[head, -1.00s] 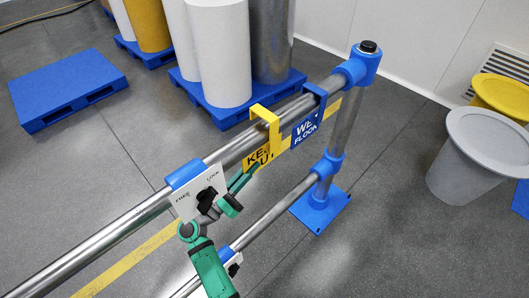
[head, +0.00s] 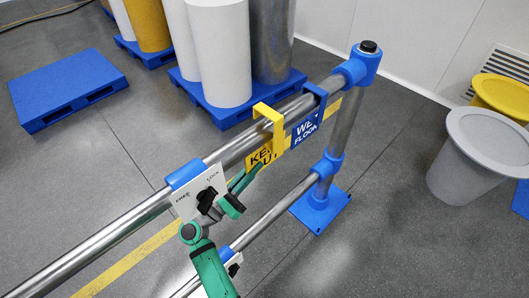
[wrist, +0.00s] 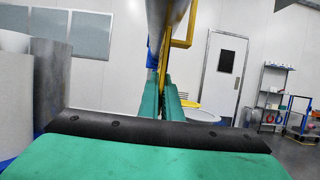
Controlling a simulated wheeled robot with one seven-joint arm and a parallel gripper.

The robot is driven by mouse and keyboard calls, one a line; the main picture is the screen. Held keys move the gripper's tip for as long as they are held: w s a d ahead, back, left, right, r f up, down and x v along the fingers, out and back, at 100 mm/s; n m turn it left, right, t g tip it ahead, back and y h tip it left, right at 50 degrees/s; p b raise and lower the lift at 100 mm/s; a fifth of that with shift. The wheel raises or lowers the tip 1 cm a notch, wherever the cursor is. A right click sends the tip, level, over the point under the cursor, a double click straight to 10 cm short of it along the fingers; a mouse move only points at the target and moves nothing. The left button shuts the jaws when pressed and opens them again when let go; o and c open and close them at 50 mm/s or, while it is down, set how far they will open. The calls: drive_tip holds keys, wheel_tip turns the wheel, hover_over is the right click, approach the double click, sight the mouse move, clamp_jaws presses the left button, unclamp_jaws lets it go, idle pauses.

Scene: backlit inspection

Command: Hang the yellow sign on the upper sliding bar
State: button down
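The yellow sign (head: 262,156) with dark lettering is at the upper bar (head: 240,148) in the head view. Its yellow hook (head: 270,112) spans across the top of the bar; I cannot tell whether it rests on it. My gripper (head: 243,181), with green fingers, is at the sign's lower left edge, below the bar. In the wrist view the fingers (wrist: 162,100) are closed on the thin yellow sign (wrist: 165,72), beneath the grey bar (wrist: 165,15). The gripper hides part of the sign's lower left.
A blue sign (head: 306,128) hangs close on the right. A white FREE/LOCK plate (head: 190,200) with a black knob sits left, close to my wrist. A blue-jointed post (head: 343,130) ends the bar. A lower bar (head: 265,222) runs beneath. Grey (head: 470,170) and yellow bins stand right.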

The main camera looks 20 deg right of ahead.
drive_tip(key=s+d, duration=0.3)
drive_tip(key=s, duration=0.5)
drive_tip(key=shift+d, duration=0.15)
idle(0.9)
